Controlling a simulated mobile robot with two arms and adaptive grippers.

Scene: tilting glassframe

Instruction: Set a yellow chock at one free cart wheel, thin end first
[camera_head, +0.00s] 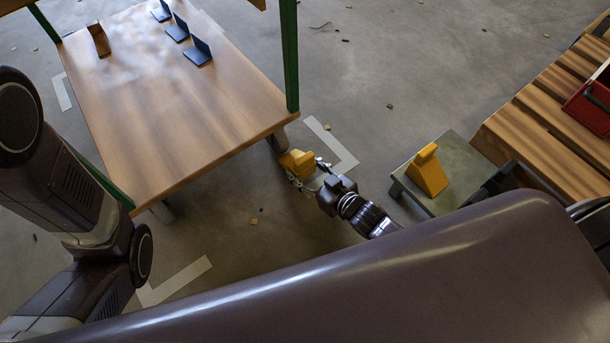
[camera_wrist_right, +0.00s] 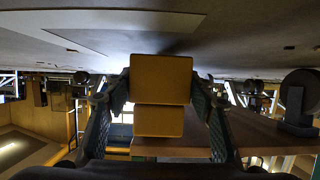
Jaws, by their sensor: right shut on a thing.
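The cart (camera_head: 170,110) has a wooden top and green posts. A dark caster (camera_head: 277,140) shows under its near right corner, and part of another (camera_head: 161,211) under the near left one. My right gripper (camera_head: 303,171) is shut on a yellow chock (camera_head: 296,161), low beside the near right corner. In the right wrist view the chock (camera_wrist_right: 160,92) sits between both fingers. A dark wheel (camera_wrist_right: 302,88) stands at the right edge there, apart from the chock. A second yellow chock (camera_head: 428,175) rests on a grey stand (camera_head: 455,160). My left arm shows; its gripper is out of view.
Several blue angled pieces (camera_head: 197,52) and a brown block (camera_head: 98,40) are on the cart top. White corner marks (camera_head: 335,150) lie on the concrete floor. A slatted wooden bench (camera_head: 545,125) with a red box (camera_head: 590,105) is at right. Small scraps dot the floor.

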